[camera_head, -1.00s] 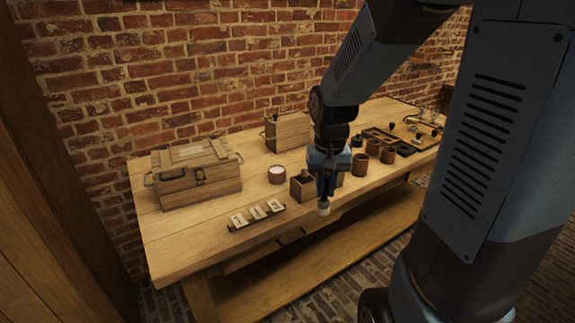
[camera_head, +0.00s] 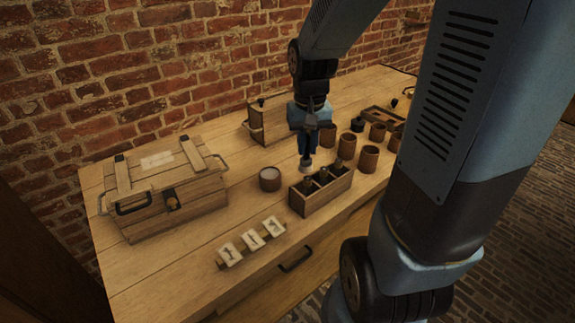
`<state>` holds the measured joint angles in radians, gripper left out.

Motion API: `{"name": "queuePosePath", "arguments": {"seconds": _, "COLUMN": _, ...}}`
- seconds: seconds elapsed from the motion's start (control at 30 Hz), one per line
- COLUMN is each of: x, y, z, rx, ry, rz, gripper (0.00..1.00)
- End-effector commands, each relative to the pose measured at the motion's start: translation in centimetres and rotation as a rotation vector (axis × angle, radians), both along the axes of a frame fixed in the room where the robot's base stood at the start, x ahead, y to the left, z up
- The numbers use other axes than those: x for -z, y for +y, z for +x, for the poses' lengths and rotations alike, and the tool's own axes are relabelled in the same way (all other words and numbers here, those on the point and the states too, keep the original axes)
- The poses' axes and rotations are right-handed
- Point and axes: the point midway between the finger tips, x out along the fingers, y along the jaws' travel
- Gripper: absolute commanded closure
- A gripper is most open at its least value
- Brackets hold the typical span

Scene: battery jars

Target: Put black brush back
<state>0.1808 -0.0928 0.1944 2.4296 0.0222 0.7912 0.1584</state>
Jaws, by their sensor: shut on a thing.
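My gripper (camera_head: 306,132) points down in the middle of the view and is shut on a brush, gripped along its upper part. The brush's pale lower end (camera_head: 305,161) shows beneath the jaws; its handle is mostly hidden, so I cannot tell its colour. A wooden box with compartments (camera_head: 324,200) stands on the table just below and a little nearer than the brush. Dark items (camera_head: 308,186) show in its compartments. The brush looks to be above the box's back-left part; I cannot tell whether it touches anything.
A round pot with pale content (camera_head: 270,180) stands left of the box. A row of number tiles (camera_head: 252,243) lies in front. A large latched chest (camera_head: 165,195) is at the left. Several brown cups (camera_head: 346,146) stand at the right. A smaller wooden box (camera_head: 262,122) is behind.

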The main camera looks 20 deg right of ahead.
Motion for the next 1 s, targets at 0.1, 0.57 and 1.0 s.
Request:
{"name": "queuePosePath", "arguments": {"seconds": 0.1, "x": 0.3, "y": 0.3, "z": 0.6, "rx": -0.010, "ry": 0.000, "rz": 0.000, "gripper": 1.00}}
{"name": "queuePosePath", "arguments": {"seconds": 0.57, "x": 3.4, "y": 0.0, "z": 7.3, "rx": -0.026, "ry": 0.002, "rz": 0.001, "gripper": 1.00}}
{"name": "queuePosePath", "arguments": {"seconds": 1.0, "x": 8.3, "y": -0.7, "z": 12.3, "rx": -0.027, "ry": 0.003, "rz": 0.001, "gripper": 1.00}}
